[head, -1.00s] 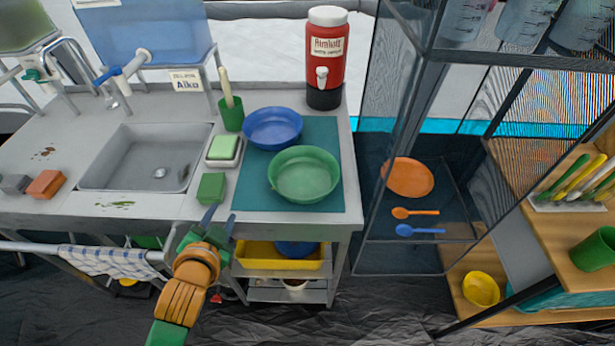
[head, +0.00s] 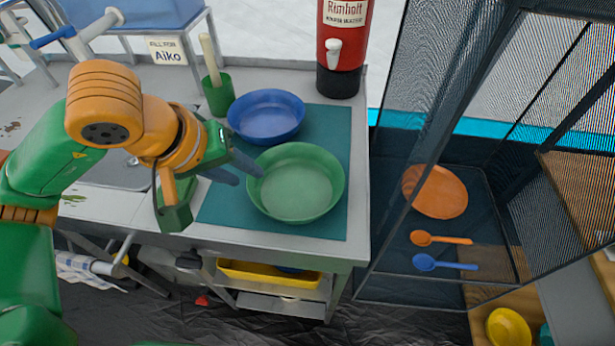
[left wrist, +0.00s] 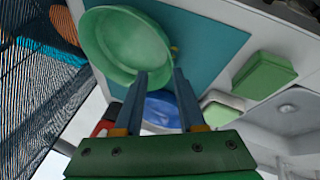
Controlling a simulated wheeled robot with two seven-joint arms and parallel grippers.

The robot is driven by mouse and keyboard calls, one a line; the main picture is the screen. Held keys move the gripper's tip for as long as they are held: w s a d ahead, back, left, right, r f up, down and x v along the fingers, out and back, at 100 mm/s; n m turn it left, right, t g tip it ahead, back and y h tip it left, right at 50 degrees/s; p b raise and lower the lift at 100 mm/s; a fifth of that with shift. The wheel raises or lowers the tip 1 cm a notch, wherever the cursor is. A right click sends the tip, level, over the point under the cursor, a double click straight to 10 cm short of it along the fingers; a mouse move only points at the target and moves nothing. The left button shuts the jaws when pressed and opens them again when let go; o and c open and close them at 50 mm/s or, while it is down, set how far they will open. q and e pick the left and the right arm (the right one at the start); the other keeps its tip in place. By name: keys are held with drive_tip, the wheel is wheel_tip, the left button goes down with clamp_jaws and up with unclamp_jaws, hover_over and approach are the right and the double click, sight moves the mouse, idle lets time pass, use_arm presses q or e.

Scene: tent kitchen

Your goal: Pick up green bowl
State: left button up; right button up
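The green bowl (head: 296,184) sits upright on the teal mat (head: 335,225) at the right end of the counter. It also shows in the left wrist view (left wrist: 125,45), just beyond the fingertips. My left gripper (head: 245,170) is at the bowl's left rim in the head view. Whether a finger touches the rim, I cannot tell. My right gripper is not in view.
A blue bowl (head: 266,115) stands just behind the green bowl. A green cup (head: 218,95) with a handle in it and a red drink dispenser (head: 342,50) stand further back. A dark mesh rack with an orange plate (head: 435,191) is to the right.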

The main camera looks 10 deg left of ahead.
sight(249, 182)
use_arm(q)
drive_tip(key=shift+w+a+f+y, duration=0.15)
drive_tip(key=shift+a+y, duration=0.25)
drive_tip(key=shift+a, duration=0.25)
drive_tip(key=p+x, duration=0.1)
drive_tip(key=x, duration=0.5)
drive_tip(key=shift+f, duration=0.15)
clamp_jaws()
idle(0.5)
